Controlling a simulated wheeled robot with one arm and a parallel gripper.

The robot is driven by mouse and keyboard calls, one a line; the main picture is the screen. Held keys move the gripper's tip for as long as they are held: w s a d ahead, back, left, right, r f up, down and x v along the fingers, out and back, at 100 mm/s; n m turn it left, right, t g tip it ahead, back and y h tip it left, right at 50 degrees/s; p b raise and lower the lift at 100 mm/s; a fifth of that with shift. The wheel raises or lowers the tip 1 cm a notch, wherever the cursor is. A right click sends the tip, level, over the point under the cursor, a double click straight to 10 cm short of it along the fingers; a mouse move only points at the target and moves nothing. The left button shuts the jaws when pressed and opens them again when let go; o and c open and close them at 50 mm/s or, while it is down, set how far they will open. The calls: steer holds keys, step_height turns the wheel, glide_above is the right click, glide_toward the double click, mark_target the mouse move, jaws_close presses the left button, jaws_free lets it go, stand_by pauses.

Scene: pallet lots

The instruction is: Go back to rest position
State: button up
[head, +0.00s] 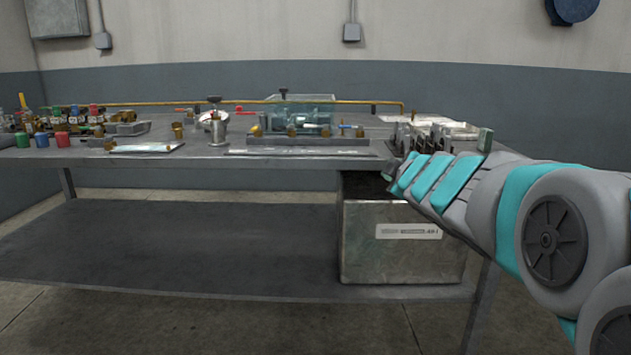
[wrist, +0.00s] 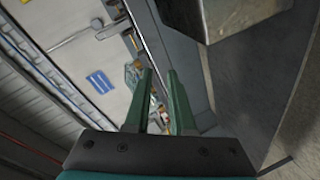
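My gripper (wrist: 160,72) shows in the wrist view as two green fingers with a clear gap between them and nothing held. In the head view my arm reaches in from the right, and its end is by the right front edge of the metal workbench (head: 300,165).
A metal bin (head: 400,250) stands on the bench's lower shelf, below my arm. Small bottles (head: 60,122), coloured caps (head: 62,139), a metal cup (head: 214,124) and a clear box (head: 300,108) stand on the bench. The lower shelf's left part is bare.

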steer(key=s+d+f+m+g+h+p, duration=0.15)
steer(key=s+d+f+m+g, duration=0.3)
steer(key=s+f, duration=0.5)
steer(key=s+d+f+m+g+h, duration=0.3)
steer(key=s+f+m+g, duration=0.2)
steer(key=s+f, duration=0.5)
steer(key=s+a+f+m+g+y, duration=0.1)
steer(key=s+a+f+g, duration=0.1)
steer(key=s, duration=0.6)
steer(key=s+a+f+m+g+y, duration=0.1)
steer(key=s+a+f+g, duration=0.1)
steer(key=s, duration=0.7)
steer(key=s+a+f+m+g+y, duration=0.1)
steer(key=s+a+f+g, duration=0.2)
steer(key=s, duration=0.6)
steer(key=shift+a+m+g+p, duration=0.35)
steer(key=shift+a+g+p, duration=0.1)
steer(key=shift+a, duration=0.15)
steer(key=shift+y, duration=0.25)
